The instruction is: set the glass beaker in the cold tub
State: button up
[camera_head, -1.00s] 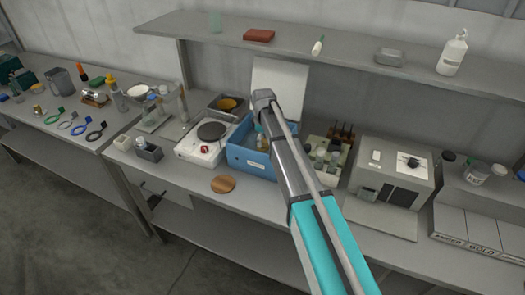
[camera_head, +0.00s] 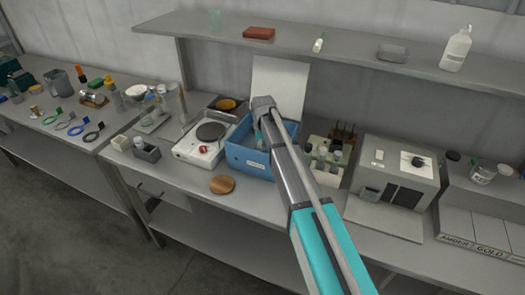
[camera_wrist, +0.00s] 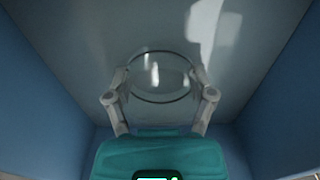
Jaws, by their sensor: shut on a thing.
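The clear glass beaker (camera_wrist: 157,96) shows in the wrist view as a round rim, seen from above. My gripper (camera_wrist: 158,82) is shut on it, with one finger on each side. Blue walls surround the beaker and gripper, with a grey floor below. In the head view, the blue tub (camera_head: 247,163) with a white label stands on the bench, and the end of my arm is over and in it. The label is too small to read. My arm hides part of the tub. I cannot tell whether the beaker touches the tub floor.
A white hotplate (camera_head: 201,151) stands left of the tub, and a round wooden disc (camera_head: 222,185) lies in front. A rack with bottles (camera_head: 325,160) and a grey boxy device (camera_head: 392,185) stand to the right. A shelf (camera_head: 320,50) runs above.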

jog(key=shift+f, duration=0.15)
jog(key=shift+f, duration=0.15)
jog(key=o, duration=1.2)
jog(key=shift+r, duration=0.25)
notch_tip(320, 180, up, 12)
jog(key=p, duration=1.2)
dwell(0.4)
